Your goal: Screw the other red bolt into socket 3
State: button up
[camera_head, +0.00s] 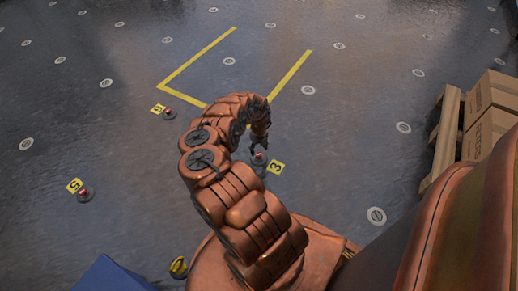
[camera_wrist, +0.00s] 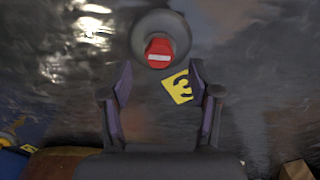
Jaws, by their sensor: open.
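My gripper (camera_head: 259,141) reaches down over socket 3 (camera_head: 258,160), beside the yellow label 3 (camera_head: 276,167). In the wrist view my gripper (camera_wrist: 160,68) is open, with nothing between its fingers. A red bolt (camera_wrist: 159,54) with a pale bar across its head sits at the grey round socket (camera_wrist: 178,25), just beyond the fingertips. The label 3 (camera_wrist: 178,87) lies between the fingers in that view. I cannot tell how deep this bolt sits. Another red bolt (camera_head: 84,192) stands at label 5 (camera_head: 74,186). A further red bolt (camera_head: 168,113) stands at another yellow label (camera_head: 158,109), hard to read.
A blue object (camera_head: 112,276) is at the bottom left. Yellow floor lines (camera_head: 198,60) mark an area behind my arm. The dark floor with round pale markers is otherwise largely clear.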

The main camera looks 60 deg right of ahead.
jog(key=n, duration=0.5)
jog(key=shift+d, duration=0.1)
jog(key=n, duration=0.8)
jog(key=shift+b, duration=0.35)
jog(key=n, duration=0.3)
jog(key=n+b, duration=0.1)
jog(key=n, duration=0.3)
jog(key=n+b, duration=0.2)
jog(key=n, duration=0.2)
jog(key=shift+n, duration=0.4)
jog(key=shift+f+n+b, duration=0.15)
jog(key=shift+n+b, duration=0.45)
jog(key=shift+n, duration=0.5)
jog(key=n+b, duration=0.2)
jog(key=n, duration=0.1)
jog(key=shift+n, duration=0.3)
jog(key=n+b, duration=0.5)
jog(key=n, duration=0.1)
jog(key=shift+n+b, duration=0.4)
jog(key=n, duration=0.3)
jog(key=shift+r, duration=0.2)
jog(key=shift+f, duration=0.15)
jog(key=shift+f, duration=0.85)
